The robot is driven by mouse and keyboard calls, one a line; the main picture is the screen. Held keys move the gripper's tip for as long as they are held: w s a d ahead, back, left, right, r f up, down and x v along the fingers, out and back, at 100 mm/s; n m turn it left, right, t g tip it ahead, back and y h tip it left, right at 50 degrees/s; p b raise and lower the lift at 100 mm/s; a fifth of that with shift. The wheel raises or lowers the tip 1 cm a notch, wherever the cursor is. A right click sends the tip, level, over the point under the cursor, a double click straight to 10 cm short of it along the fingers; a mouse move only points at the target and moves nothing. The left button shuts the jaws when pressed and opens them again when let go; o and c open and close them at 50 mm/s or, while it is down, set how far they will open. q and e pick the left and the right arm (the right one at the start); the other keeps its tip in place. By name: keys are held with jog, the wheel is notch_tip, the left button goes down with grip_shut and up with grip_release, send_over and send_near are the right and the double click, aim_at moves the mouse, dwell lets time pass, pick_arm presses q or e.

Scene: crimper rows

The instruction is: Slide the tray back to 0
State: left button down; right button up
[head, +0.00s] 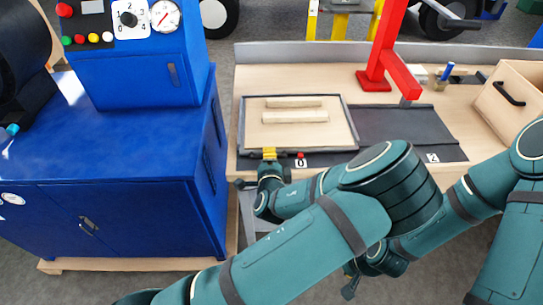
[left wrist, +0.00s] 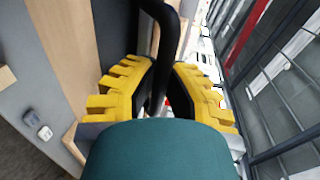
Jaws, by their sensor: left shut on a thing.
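The tray (head: 352,128) is a dark-rimmed frame with a pale wooden floor and two pale wooden strips (head: 295,117) lying in it. It sits at the left end of a dark track (head: 405,125), with its middle about in line with the "0" label (head: 301,163). My left gripper (head: 269,154) has yellow fingers at the tray's front edge, left of the label. In the left wrist view the left gripper (left wrist: 163,90) is shut on a black bar handle (left wrist: 161,55). My right gripper (head: 350,284) hangs low in front of the bench, mostly hidden by my left arm.
A red knob (head: 301,155) is just above the "0" label. Another white label (head: 432,158) marks the track's right part, which is bare. A red press stand (head: 380,60) rises behind the track. A wooden box (head: 513,95) stands at right, a blue cabinet (head: 120,170) at left.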

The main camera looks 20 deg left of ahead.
pick_arm(q)
jog(key=shift+s+a, duration=0.1)
jog(key=shift+a, duration=0.1)
jog(key=c, duration=1)
grip_release()
jog(key=shift+a, duration=0.1)
jog(key=shift+s, duration=0.1)
jog(key=shift+s+d+r, duration=0.1)
jog(key=shift+s+d, duration=0.15)
jog(key=shift+s, duration=0.05)
jog(key=v, duration=0.6)
jog(key=shift+s, duration=0.35)
